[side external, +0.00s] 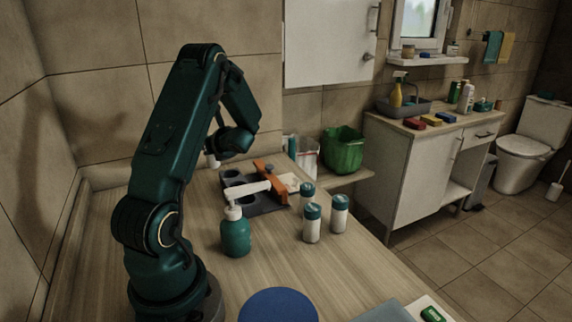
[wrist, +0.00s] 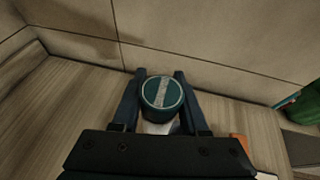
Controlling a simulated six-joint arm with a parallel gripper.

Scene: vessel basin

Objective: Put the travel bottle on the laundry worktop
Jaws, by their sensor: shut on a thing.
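A bottle with a round teal cap crossed by a pale stripe (wrist: 161,92) is between my gripper's fingers (wrist: 160,88) in the wrist view. My gripper is shut on it; its pale body shows only a little below the cap. In the side view my gripper is mostly hidden by my arm, and a small pale part of the held bottle (side external: 212,161) shows over the back of the wooden worktop (side external: 190,215).
A dark holder with round holes (side external: 262,209) and an orange bar (side external: 270,182) lies mid-worktop. A teal pump bottle (side external: 235,237) stands before it. A blue round thing (side external: 278,306) is at the front. A green basket (side external: 342,150) stands beyond the right edge; tiled walls close the back and left.

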